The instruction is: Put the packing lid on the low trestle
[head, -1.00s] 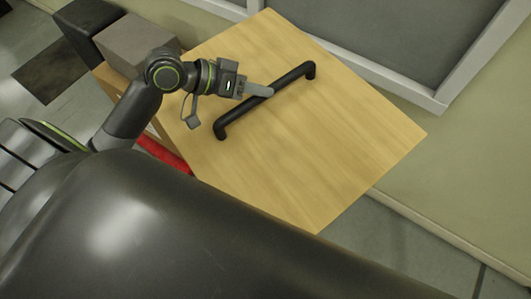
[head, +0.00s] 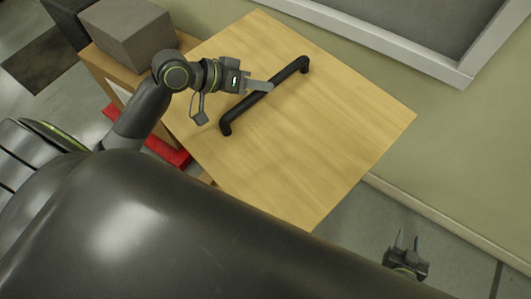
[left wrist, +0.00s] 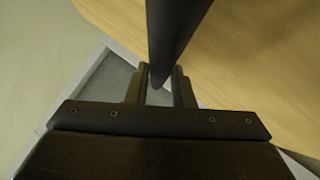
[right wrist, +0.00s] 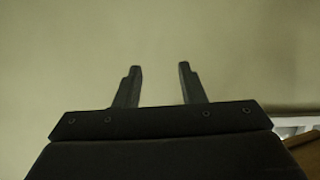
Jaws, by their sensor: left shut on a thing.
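The packing lid (head: 300,150) is a wide, flat light-wood board with a black bar handle (head: 285,80) across its top. It shows in the left wrist view too (left wrist: 260,60). My left gripper (head: 258,85) is shut on the handle near its middle; the bar (left wrist: 172,40) runs between its fingers in the left wrist view. What lies under the lid is hidden. A red piece (head: 168,150) shows low at the lid's left edge; I cannot tell whether it is the low trestle. My right gripper (head: 406,242) is open and empty, right of the lid, and faces a plain wall (right wrist: 160,40).
A grey box (head: 130,38) stands on a wooden crate (head: 95,62) just left of the lid, with a dark box (head: 68,10) behind. A grey-framed panel (head: 400,45) hangs on the wall behind. Floor right of the lid (head: 360,215) is clear.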

